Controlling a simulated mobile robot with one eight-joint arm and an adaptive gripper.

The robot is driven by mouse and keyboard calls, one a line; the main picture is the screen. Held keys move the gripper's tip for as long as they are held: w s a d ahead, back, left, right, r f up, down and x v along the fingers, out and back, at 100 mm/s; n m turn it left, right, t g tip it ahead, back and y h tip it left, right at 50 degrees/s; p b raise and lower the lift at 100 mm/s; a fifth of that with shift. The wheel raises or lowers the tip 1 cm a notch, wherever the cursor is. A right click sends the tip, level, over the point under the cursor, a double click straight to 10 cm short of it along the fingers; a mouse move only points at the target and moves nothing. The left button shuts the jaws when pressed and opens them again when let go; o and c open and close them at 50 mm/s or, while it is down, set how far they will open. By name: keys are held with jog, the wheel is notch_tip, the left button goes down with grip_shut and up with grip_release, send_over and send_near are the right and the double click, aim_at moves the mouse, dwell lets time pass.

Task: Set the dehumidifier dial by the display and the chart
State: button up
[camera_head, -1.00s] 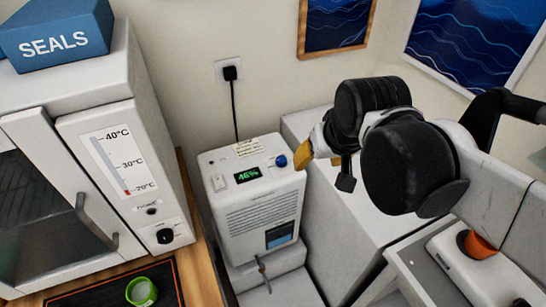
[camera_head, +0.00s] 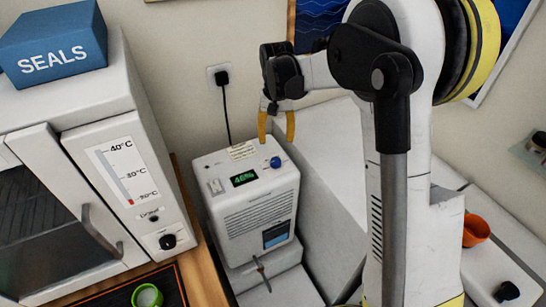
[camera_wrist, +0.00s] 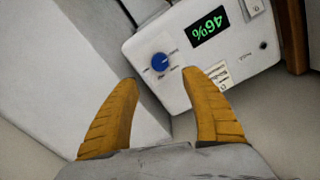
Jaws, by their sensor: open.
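The white dehumidifier (camera_head: 260,210) stands against the wall in the middle of the head view. Its display (camera_head: 243,178) glows green and reads 46% in the wrist view (camera_wrist: 210,32), upside down there. The blue dial (camera_head: 275,162) is on its top panel at the right; it also shows in the wrist view (camera_wrist: 160,63). A small printed chart (camera_head: 242,151) lies at the panel's back edge, too small to read. My gripper (camera_head: 276,142) is open and empty, its yellow fingers (camera_wrist: 162,75) above and behind the panel, apart from the dial.
A white oven (camera_head: 130,190) with a temperature scale and a blue SEALS box (camera_head: 55,42) are at the left. A green cup (camera_head: 147,296) stands on a dark mat. An orange cup (camera_head: 475,230) is at the right. A plug (camera_head: 222,78) and cord hang behind the dehumidifier.

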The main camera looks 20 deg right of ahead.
aim_at(276, 161)
notch_tip(276, 161, down, 11)
jog(key=b, duration=0.3)
jog(key=shift+r, duration=0.2)
jog(key=shift+c, duration=0.4)
grip_shut()
